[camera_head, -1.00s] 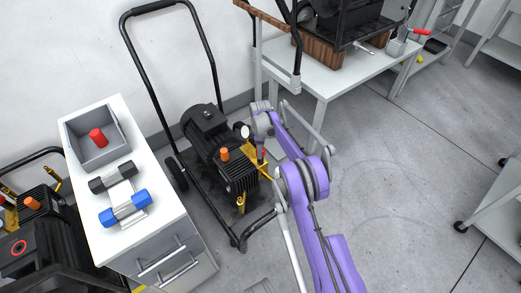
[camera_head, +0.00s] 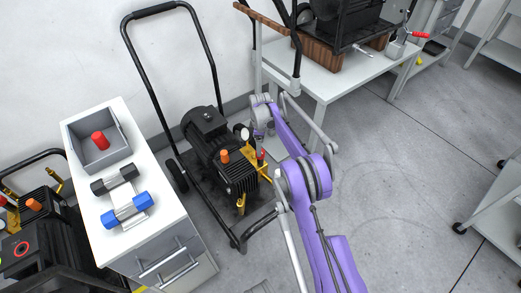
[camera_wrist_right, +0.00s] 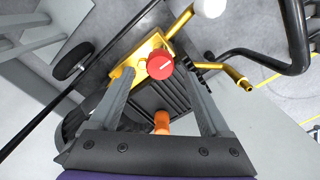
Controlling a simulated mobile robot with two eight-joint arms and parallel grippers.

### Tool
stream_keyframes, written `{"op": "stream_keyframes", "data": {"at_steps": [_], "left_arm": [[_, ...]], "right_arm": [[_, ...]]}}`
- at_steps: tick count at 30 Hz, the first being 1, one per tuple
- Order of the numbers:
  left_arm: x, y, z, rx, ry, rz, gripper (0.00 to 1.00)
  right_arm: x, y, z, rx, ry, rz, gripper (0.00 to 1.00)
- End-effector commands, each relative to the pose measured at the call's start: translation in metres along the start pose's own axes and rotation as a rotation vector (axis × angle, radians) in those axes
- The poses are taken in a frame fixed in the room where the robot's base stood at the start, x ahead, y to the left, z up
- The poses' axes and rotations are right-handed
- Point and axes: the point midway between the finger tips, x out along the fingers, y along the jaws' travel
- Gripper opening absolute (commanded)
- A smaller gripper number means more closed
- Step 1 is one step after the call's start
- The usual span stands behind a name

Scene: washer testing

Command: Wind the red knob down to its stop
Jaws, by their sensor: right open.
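The red knob (camera_wrist_right: 160,64) sits on a yellow-gold fitting (camera_wrist_right: 140,58) of the black pump. It shows in the right wrist view just beyond and between my right fingertips (camera_wrist_right: 157,72), which are spread apart and hold nothing. In the head view the knob (camera_head: 262,154) is small, at the right side of the pump (camera_head: 215,145). My right gripper (camera_head: 266,132) is just above it there, partly hidden by my purple arm. Whether a fingertip touches the knob cannot be told. My left gripper is not in view.
The pump stands on a black-handled cart (camera_head: 127,55). An orange cap (camera_wrist_right: 162,122) and a gauge (camera_head: 241,132) are close to the knob. A table (camera_head: 340,80) stands behind right.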

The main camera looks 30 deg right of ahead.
Motion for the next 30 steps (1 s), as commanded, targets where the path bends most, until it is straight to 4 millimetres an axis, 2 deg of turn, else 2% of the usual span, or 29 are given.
{"op": "stream_keyframes", "data": {"at_steps": [1,3,10,30], "left_arm": [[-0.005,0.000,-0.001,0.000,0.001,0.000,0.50],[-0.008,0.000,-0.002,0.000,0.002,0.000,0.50],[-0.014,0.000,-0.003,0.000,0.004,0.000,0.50],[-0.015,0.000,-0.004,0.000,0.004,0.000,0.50]], "right_arm": [[-0.014,0.000,0.001,0.000,0.000,0.000,0.81],[-0.028,0.000,0.000,0.000,0.000,0.001,0.81],[-0.056,0.000,0.000,0.000,0.000,0.000,0.81],[-0.063,-0.002,-0.001,0.003,0.001,0.002,0.81]]}}
